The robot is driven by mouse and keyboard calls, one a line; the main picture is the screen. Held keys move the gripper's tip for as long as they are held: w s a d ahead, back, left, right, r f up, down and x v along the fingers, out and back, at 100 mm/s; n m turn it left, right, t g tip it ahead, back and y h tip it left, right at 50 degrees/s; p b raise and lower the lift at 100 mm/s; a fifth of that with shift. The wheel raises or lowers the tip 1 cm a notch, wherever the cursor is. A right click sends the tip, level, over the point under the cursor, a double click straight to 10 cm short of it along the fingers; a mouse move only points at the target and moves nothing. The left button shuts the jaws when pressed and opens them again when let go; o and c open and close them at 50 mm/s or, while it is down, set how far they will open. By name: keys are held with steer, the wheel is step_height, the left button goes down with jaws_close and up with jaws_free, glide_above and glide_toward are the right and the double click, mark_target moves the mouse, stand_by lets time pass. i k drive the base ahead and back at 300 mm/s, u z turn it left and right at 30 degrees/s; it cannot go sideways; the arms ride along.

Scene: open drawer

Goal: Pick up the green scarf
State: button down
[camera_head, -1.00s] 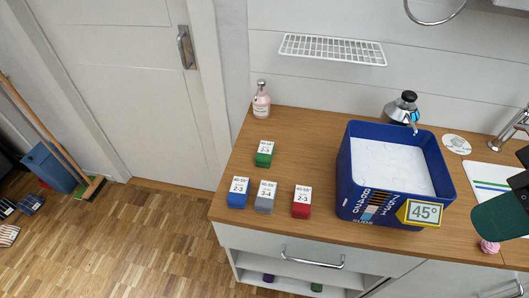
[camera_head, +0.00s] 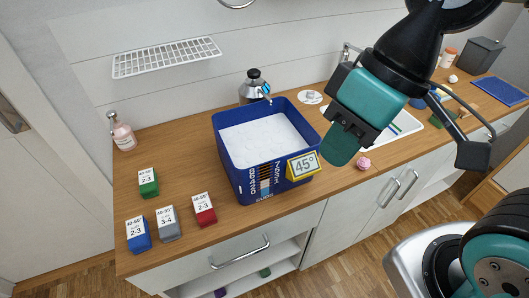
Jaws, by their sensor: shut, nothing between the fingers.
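No cloth that I can clearly name as a scarf shows. A small green item with a white label (camera_head: 148,182) sits at the left of the wooden counter, behind the blue, grey and red ones. Another green item (camera_head: 265,272) shows small on the open shelf under the counter; its kind is unclear. My gripper (camera_head: 341,147) is at the end of the teal and black arm, pointing down at the right rim of the blue tub in the picture. It is shut and empty, well right of both green items.
The blue tub (camera_head: 235,179) with white contents and a 45° sign (camera_head: 303,166) stands mid-counter. Labelled blue (camera_head: 138,235), grey (camera_head: 167,223) and red (camera_head: 204,210) items stand front left. A soap bottle (camera_head: 122,134) and wire rack (camera_head: 168,58) are behind. A drawer handle (camera_head: 240,252) juts out in front.

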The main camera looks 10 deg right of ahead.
mark_target(148, 181)
steer(key=z, duration=1.95)
steer(key=k, duration=1.7)
steer(key=u, duration=2.3)
steer(key=i, duration=1)
steer(key=z, duration=0.05)
